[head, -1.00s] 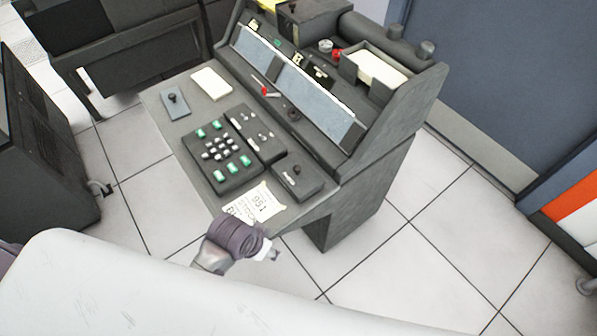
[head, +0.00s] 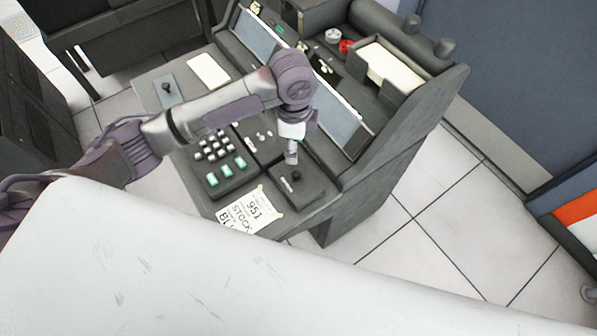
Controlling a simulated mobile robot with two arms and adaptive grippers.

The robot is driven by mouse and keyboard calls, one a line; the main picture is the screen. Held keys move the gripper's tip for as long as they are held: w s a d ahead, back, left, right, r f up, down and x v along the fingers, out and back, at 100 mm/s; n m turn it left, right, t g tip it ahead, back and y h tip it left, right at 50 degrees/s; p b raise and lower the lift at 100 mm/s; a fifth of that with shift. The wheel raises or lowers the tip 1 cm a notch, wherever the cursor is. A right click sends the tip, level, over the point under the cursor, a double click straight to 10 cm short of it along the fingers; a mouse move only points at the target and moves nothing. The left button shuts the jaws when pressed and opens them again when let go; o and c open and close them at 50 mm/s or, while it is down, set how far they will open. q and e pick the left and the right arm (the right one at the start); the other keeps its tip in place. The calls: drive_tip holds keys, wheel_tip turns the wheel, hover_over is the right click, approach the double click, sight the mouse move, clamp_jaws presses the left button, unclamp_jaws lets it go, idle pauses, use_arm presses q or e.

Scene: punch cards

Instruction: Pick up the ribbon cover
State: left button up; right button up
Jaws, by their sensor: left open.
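A dark grey card punch machine (head: 400,180) stands with its desk towards me in the head view. I cannot tell for sure which of its parts is the ribbon cover. A small dark box with a black knob (head: 308,193) lies on the desk, right of the keypad. My left arm comes in from the left, and its gripper (head: 291,158) points down just above or beside the knob. The gripper is open, small in view and seems empty. I cannot tell if it touches the box. My right gripper is not in view.
The keypad (head: 219,157) with green and white keys is partly behind my left arm. A paper label (head: 250,210) lies at the desk's front edge. A cream card stack (head: 390,68) sits in the upper hopper. The tiled floor right of the machine is clear.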

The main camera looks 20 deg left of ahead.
use_arm(q)
hover_over(296, 174)
drive_tip(key=f, duration=0.7)
drive_tip(key=shift+w+a+f, duration=0.15)
drive_tip(key=shift+a, duration=0.05)
drive_tip(key=shift+f, duration=0.45)
drive_tip(key=f, duration=0.2)
drive_tip(key=f+p, duration=0.1)
drive_tip(key=shift+d+f, duration=0.2)
drive_tip(key=shift+f, duration=0.75)
clamp_jaws()
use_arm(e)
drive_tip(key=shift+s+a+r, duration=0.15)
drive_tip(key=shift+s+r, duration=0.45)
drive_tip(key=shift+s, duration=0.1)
